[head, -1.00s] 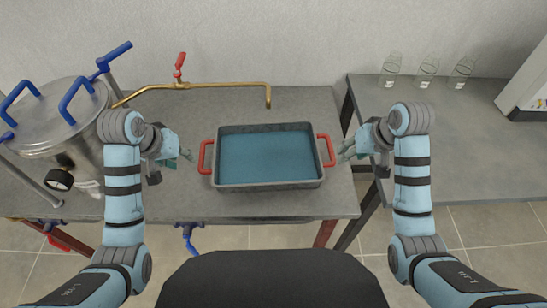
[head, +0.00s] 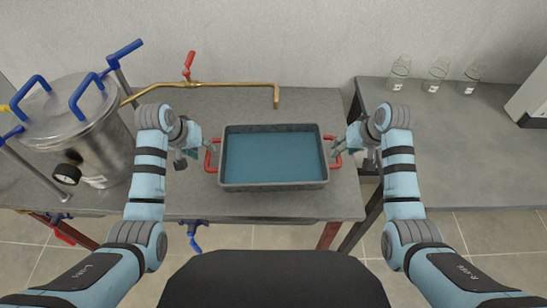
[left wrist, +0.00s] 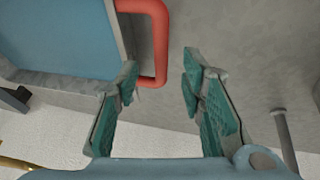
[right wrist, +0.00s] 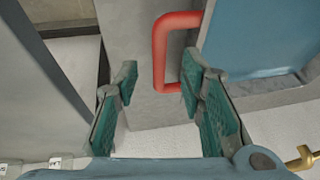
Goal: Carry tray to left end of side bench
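A grey rectangular tray (head: 272,185) filled with blue liquid sits on the left bench, with a red handle at each end. My left gripper (head: 208,147) is beside the left red handle (head: 209,156). In the left wrist view the gripper (left wrist: 160,80) is open, and that handle (left wrist: 158,45) shows just beyond the fingertips, not gripped. My right gripper (head: 337,149) is at the right red handle (head: 336,152). In the right wrist view the gripper (right wrist: 158,78) is open, with the handle (right wrist: 160,55) beyond and between its fingers.
The side bench (head: 440,150) stands to the right across a narrow gap, with several glass bottles (head: 435,76) at its back and a white box (head: 530,100) at far right. A steel vessel (head: 85,130) and brass pipe (head: 215,85) with a red valve lie left and behind.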

